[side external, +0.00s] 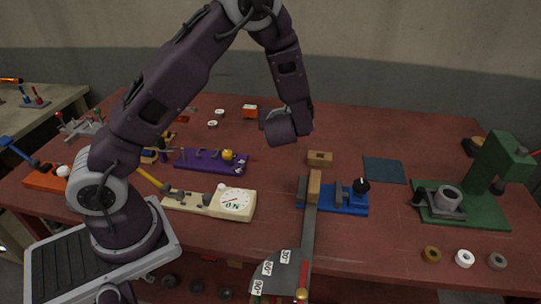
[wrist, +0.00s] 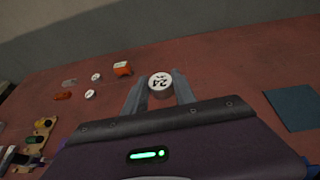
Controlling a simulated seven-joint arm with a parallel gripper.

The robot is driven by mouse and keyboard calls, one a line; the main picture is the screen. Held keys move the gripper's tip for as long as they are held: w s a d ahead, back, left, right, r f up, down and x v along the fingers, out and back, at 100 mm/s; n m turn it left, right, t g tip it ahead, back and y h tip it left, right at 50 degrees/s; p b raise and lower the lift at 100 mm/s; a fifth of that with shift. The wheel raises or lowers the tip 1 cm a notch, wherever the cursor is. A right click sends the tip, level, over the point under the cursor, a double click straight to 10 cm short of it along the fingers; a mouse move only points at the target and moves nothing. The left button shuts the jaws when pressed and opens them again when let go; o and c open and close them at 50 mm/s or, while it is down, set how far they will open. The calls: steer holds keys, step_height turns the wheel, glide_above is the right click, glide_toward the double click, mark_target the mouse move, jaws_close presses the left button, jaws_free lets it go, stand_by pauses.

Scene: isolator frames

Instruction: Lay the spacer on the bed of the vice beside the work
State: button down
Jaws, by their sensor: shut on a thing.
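A round white piece marked "24" (wrist: 160,82), which I take for the spacer, sits between the fingers of my gripper (wrist: 158,88) in the wrist view. The gripper is shut on it, with its numbered face toward the camera. In the side view the hand is raised above the back middle of the table, and its fingers and the piece are hidden. The blue vice (side external: 350,208) stands right of centre, well below and in front of the hand. A wooden block (side external: 314,187), likely the work, is at its left end. A black knob (side external: 361,185) is at its right.
A drilled wooden block (side external: 320,158) lies behind the vice, with a dark blue mat (side external: 384,170) to its right. A green press (side external: 490,180) stands far right. A long grey bar (side external: 309,230) rises in front of the vice. A cream gauge (side external: 235,204) is left.

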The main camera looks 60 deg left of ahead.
mark_target(277, 155)
steer(key=a+f, duration=0.1)
steer(key=f, duration=0.3)
steer(key=a+f+n+g+y, duration=0.1)
steer(key=f, duration=0.4)
steer(key=a+f+n, duration=0.1)
steer(key=a+f, duration=0.1)
steer(key=f, duration=0.2)
steer(key=shift+w+f+g+y, duration=0.1)
steer(key=shift+f+g+y, duration=0.05)
steer(key=shift+g+y, duration=0.2)
steer(key=shift+f, duration=0.1)
steer(key=c, duration=1)
jaws_free()
